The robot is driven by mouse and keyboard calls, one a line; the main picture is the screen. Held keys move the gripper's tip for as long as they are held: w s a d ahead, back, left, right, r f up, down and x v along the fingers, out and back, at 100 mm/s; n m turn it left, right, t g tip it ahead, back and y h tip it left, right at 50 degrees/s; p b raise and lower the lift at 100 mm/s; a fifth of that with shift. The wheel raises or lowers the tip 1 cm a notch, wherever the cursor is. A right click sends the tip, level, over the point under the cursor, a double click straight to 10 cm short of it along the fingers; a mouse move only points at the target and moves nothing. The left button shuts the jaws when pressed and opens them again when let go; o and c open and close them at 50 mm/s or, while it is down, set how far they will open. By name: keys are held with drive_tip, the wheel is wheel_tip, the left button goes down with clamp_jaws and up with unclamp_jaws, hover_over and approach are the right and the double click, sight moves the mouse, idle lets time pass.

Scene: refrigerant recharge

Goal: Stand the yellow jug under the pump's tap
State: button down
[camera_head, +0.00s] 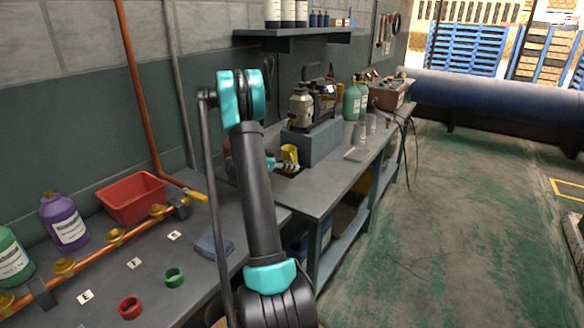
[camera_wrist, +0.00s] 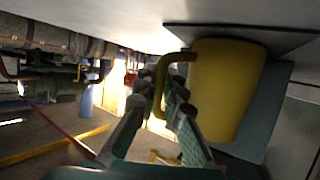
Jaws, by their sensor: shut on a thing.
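The yellow jug (camera_head: 290,153) is at the near end of the grey-blue block under the pump (camera_head: 316,97). My gripper (camera_head: 284,166) is beside it. In the wrist view, which looks upside down, the jug (camera_wrist: 228,88) has its handle (camera_wrist: 165,80) between my fingers (camera_wrist: 172,98), which are shut on it. The jug's base meets a dark square mat (camera_wrist: 285,42) on the bench; I cannot tell whether it touches or hovers just above. The pump's tap is too small to make out in the head view.
Green bottles (camera_head: 352,102), clear vessels (camera_head: 364,128) and a brown box (camera_head: 390,92) stand farther along the bench. A shelf (camera_head: 290,35) is above. A red tray (camera_head: 133,197), purple bottle (camera_head: 64,221) and copper pipe (camera_head: 115,236) are on the near bench.

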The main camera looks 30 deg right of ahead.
drive_tip(key=c, duration=1.6)
unclamp_jaws()
drive_tip(key=shift+c, duration=0.2)
drive_tip(key=v, duration=1.2)
drive_tip(key=shift+r, duration=0.15)
